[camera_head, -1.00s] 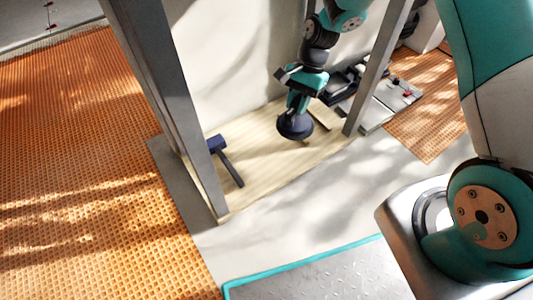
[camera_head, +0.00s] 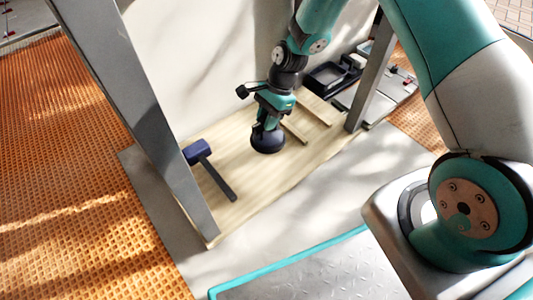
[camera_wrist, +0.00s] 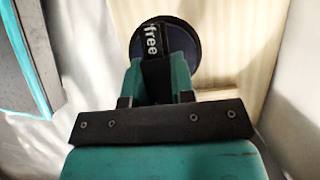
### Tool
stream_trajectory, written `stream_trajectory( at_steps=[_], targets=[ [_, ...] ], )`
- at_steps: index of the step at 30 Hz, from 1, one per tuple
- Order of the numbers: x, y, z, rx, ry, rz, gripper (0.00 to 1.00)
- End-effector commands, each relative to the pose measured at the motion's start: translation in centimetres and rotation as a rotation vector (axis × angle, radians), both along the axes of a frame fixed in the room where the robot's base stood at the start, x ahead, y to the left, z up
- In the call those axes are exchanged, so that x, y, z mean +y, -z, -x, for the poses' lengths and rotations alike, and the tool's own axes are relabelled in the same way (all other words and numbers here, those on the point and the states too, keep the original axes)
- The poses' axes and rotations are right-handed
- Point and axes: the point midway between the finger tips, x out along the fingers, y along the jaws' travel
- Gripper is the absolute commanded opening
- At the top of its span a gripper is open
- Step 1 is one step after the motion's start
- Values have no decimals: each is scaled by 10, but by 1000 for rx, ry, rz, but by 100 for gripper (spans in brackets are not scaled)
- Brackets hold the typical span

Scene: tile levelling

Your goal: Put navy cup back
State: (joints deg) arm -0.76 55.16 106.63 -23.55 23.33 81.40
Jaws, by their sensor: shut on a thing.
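The navy cup (camera_head: 267,143) is a dark round suction disc. It hangs under my gripper (camera_head: 266,126) over the middle of the pale wooden board (camera_head: 240,180). My gripper is shut on the cup's handle. In the wrist view the navy disc (camera_wrist: 197,55) shows beyond the teal fingers (camera_wrist: 157,78), with a black handle part lettered "free" between them. I cannot tell whether the disc touches the board or is just above it.
A mallet with a navy head (camera_head: 197,151) lies on the board at the left. Wooden strips (camera_head: 314,107) lie to the right of the cup. A black tray (camera_head: 330,77) stands behind. Grey posts (camera_head: 135,110) flank the board. Bare board lies in front of the cup.

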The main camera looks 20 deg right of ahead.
Motion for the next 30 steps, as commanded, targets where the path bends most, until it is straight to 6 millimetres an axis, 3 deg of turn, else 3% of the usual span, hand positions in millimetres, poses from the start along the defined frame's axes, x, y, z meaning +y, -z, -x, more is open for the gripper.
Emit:
stream_trajectory(
  at_steps=[1,7,15,22,30],
  targets=[
    [0,24,0,1,-1,-1,0],
    [1,66,0,-1,-4,0,0],
    [1,84,0,-1,-4,0,0],
    [1,120,0,0,-3,0,0],
    [1,119,-1,-2,-4,0,0]
  ],
)
